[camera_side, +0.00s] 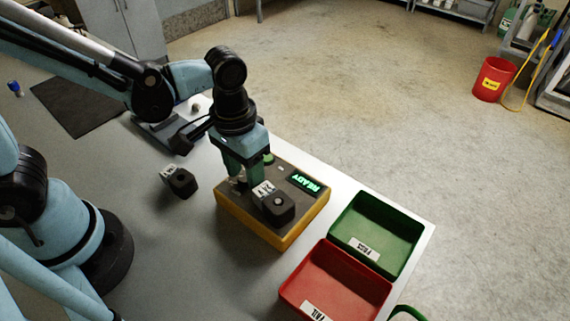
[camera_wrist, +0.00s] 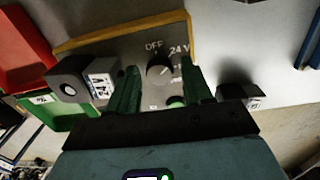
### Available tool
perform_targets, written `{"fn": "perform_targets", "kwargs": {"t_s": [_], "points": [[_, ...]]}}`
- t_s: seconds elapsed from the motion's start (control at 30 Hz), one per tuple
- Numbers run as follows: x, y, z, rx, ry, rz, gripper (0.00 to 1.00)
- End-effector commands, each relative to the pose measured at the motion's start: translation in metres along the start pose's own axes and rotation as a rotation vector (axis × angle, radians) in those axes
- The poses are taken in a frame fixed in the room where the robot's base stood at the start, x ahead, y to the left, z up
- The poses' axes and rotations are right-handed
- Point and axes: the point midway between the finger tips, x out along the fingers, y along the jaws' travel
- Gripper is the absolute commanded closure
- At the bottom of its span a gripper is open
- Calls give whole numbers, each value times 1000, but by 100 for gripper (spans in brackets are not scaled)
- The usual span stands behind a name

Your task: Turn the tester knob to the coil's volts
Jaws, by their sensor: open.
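The tester (camera_side: 258,236) is a yellow-orange box with a grey top and a green display (camera_side: 305,182) reading READY. The same coil shows at left in the wrist view (camera_wrist: 72,84). The dark round tester knob (camera_wrist: 160,71) has a white pointer mark toward its right side; OFF and 24 V are printed around it. My gripper (camera_side: 243,174) points down over the tester. In the wrist view its open green fingers (camera_wrist: 163,76) stand either side of the knob, contact unclear.
A second black coil (camera_side: 182,181) lies on the table left of the tester. A green PASS bin (camera_side: 400,270) and a red FAIL bin (camera_side: 285,290) stand at the right. A green round button (camera_wrist: 176,102) is on the tester. A dark mat (camera_side: 78,104) lies at the far left.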

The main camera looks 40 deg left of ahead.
Motion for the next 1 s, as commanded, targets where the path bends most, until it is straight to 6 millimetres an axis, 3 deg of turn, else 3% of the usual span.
{"fn": "perform_targets", "kwargs": {"t_s": [0.57,1.0], "points": [[0,2,0,-612,24,8,43],[-58,1,2,-629,26,3,43]]}}
